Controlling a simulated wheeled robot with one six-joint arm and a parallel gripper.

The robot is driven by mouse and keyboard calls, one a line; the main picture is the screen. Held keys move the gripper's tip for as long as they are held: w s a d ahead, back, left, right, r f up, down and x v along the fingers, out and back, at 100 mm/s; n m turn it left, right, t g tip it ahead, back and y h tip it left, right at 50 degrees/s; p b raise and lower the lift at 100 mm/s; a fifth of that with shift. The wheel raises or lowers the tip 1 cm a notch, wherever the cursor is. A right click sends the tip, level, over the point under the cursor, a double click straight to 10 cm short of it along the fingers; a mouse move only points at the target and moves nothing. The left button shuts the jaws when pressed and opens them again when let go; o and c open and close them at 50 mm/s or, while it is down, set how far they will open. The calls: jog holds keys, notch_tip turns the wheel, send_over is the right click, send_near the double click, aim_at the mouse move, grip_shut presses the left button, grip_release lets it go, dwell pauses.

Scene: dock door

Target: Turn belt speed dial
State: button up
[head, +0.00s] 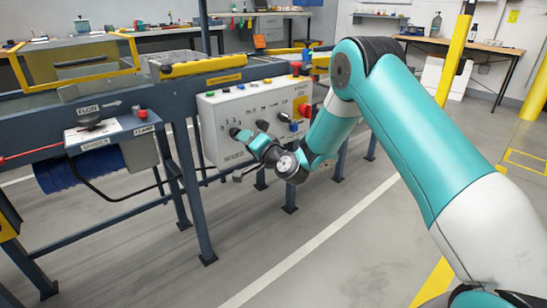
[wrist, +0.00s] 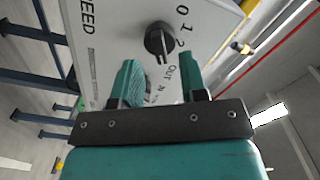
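The belt speed dial (wrist: 158,38) is a round dark knob on the white control panel (wrist: 110,45), with the numbers 0, 1 and 2 beside it and the letters "PEED" to its left. Its pale pointer line faces down in the wrist view. My gripper (wrist: 158,62) is open, with its two teal fingers apart and nothing seen between them. The dial lies just ahead of the fingertips, roughly between their lines. In the head view my gripper (head: 240,135) is at the left part of the panel (head: 226,105) and largely hides the dial there. I cannot tell whether a finger touches it.
The panel also carries a red knob on a yellow plate (head: 303,108) and small switches. A conveyor frame (head: 205,225) with blue legs stands left and below. A box with a red button (head: 142,114) sits to the left. The floor at front is clear.

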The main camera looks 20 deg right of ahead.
jog(key=b+v, duration=1)
jog(key=v, duration=0.4)
jog(key=shift+s, duration=0.2)
jog(key=shift+d, duration=0.1)
